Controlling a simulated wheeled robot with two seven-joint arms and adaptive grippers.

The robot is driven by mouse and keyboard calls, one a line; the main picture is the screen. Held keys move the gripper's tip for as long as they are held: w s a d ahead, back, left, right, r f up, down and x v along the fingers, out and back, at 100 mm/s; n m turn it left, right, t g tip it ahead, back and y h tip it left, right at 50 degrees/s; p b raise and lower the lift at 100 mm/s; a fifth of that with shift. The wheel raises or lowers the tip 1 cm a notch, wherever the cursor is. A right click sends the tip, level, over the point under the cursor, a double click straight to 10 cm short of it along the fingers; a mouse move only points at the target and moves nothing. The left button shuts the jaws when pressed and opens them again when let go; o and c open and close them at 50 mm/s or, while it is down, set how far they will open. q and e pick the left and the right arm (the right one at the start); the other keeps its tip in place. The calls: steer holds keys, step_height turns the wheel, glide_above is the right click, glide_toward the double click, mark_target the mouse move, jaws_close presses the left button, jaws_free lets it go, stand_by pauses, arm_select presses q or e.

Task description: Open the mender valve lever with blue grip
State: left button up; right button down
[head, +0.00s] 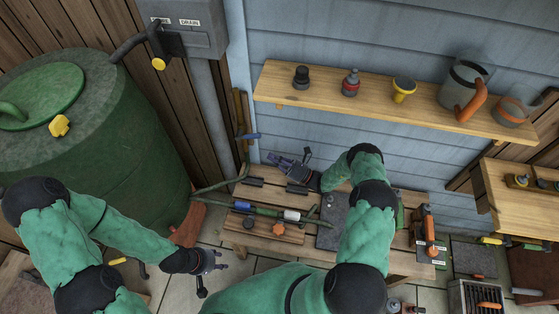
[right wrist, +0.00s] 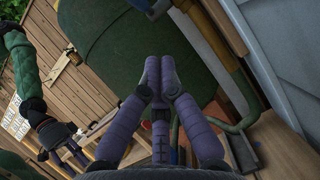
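The lever with the blue grip (head: 249,136) sticks out to the right beside the upright post at the left end of the workbench. My right gripper (head: 283,162) is over the back left of the bench, to the right of the blue grip and apart from it. In the right wrist view its purple fingers (right wrist: 160,68) come together at the tips, with nothing visible between them. My left gripper (head: 217,262) hangs low in front of the bench, its fingers spread and empty. It also shows in the right wrist view (right wrist: 72,152).
The large green barrel (head: 120,130) stands left of the bench. A green hose (head: 220,184) runs from it towards the bench (head: 262,243), which holds a pipe with blue and white fittings (head: 291,215). A wooden shelf (head: 420,118) with cans hangs above.

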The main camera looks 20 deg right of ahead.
mark_target(248, 135)
steer(key=w+a+r+b, duration=0.1)
steer(key=w+a+r, duration=0.3)
steer(key=r, duration=0.1)
steer(key=shift+w+r, duration=0.2)
steer(key=shift+r, duration=0.05)
steer(key=shift+d, duration=0.15)
